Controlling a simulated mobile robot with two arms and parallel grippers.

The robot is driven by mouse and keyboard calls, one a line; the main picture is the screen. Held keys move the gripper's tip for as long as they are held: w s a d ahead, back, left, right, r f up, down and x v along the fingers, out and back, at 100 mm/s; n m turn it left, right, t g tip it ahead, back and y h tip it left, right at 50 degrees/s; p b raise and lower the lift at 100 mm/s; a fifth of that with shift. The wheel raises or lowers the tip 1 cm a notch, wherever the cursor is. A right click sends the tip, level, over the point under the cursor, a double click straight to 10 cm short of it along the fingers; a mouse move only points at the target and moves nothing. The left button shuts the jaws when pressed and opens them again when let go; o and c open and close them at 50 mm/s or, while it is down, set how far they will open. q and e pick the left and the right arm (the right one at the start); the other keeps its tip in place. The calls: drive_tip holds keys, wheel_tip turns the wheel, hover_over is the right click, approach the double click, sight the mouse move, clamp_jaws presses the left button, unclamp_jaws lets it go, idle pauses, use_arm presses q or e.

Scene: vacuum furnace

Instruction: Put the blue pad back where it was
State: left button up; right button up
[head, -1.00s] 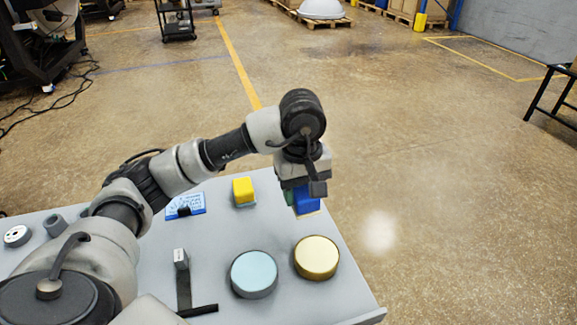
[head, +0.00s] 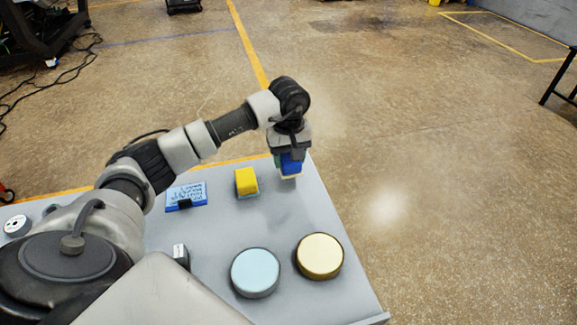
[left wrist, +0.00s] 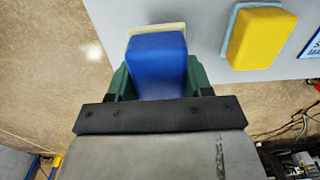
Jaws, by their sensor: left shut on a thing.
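My left gripper (head: 290,163) is shut on the blue pad (head: 290,163), which has a pale layer on its underside. In the left wrist view the blue pad (left wrist: 157,65) sits between the green fingers of my left gripper (left wrist: 156,80). The pad is over the table's far right part, near its edge; I cannot tell whether it touches the table. A yellow pad (head: 246,181) with a light blue base stands on the table to the left of the blue pad. It also shows in the left wrist view (left wrist: 262,37). My right gripper is not in view.
The grey table (head: 215,231) holds a light blue round disc (head: 255,272) and a gold round disc (head: 319,256) nearer to me. A blue card with writing (head: 187,194) lies left of the yellow pad. Open floor lies beyond the table.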

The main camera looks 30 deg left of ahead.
sight(288, 167)
use_arm(q)
wheel_tip(288, 167, down, 4)
drive_tip(key=shift+p, duration=0.4)
drive_tip(key=o, duration=1.1)
drive_tip(key=shift+r, duration=0.1)
wheel_tip(288, 167, up, 12)
drive_tip(key=shift+f+b, duration=0.1)
drive_tip(key=shift+b, duration=0.75)
